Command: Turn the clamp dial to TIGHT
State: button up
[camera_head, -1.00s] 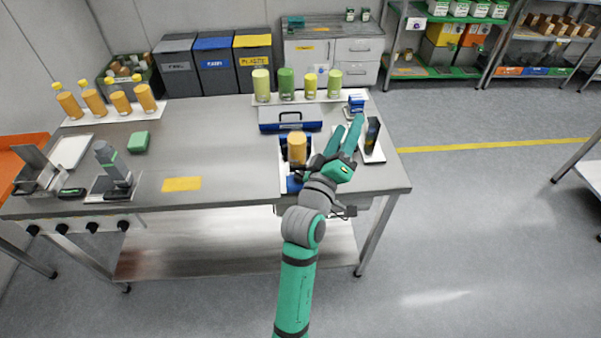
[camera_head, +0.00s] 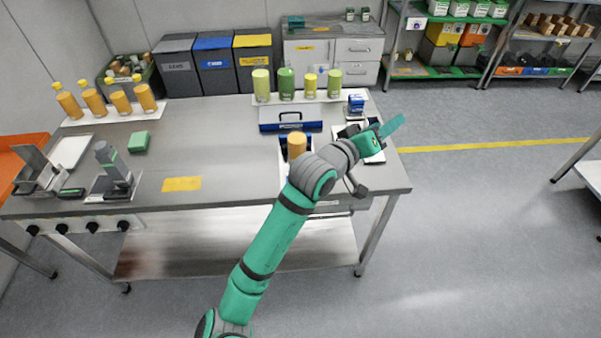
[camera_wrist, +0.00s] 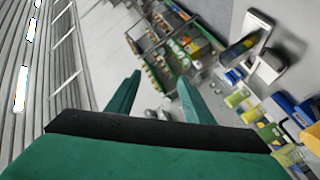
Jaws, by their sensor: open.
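I cannot make out the clamp dial or a TIGHT mark in either view. In the head view, an orange jar (camera_head: 297,146) stands upright in a blue-edged station (camera_head: 283,150) on the steel table, partly hidden by my arm. My gripper (camera_head: 395,127) is over the table's right end, to the right of the jar, with fingers pointing right and up. In the wrist view my gripper (camera_wrist: 158,85) shows two green fingers spread apart, with nothing between them. A white stand with a dark panel (camera_wrist: 243,50) shows at right there; my arm largely hides it in the head view.
Behind the jar are a blue case (camera_head: 290,126), a small blue device (camera_head: 356,104) and a white board (camera_head: 330,97) with several bottles. Open floor (camera_head: 480,200) lies right of the table.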

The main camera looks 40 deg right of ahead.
jog(key=w+a+f+y, duration=0.5)
jog(key=a+f+y, duration=0.2)
jog(key=f+y, duration=0.3)
jog(key=w+a+t+y, duration=0.1)
jog(key=w+a+y, duration=0.4)
jog(key=a, duration=0.4)
jog(key=shift+n+t+h, duration=0.3)
jog(key=shift+n+h, duration=0.1)
jog(key=shift+n, duration=0.1)
jog(key=shift+a+x, duration=0.15)
jog(key=shift+x, duration=2.6)
jog(key=shift+a+x, duration=0.1)
jog(key=shift+x, duration=2.6)
jog(key=shift+w, duration=0.2)
jog(key=c, duration=1)
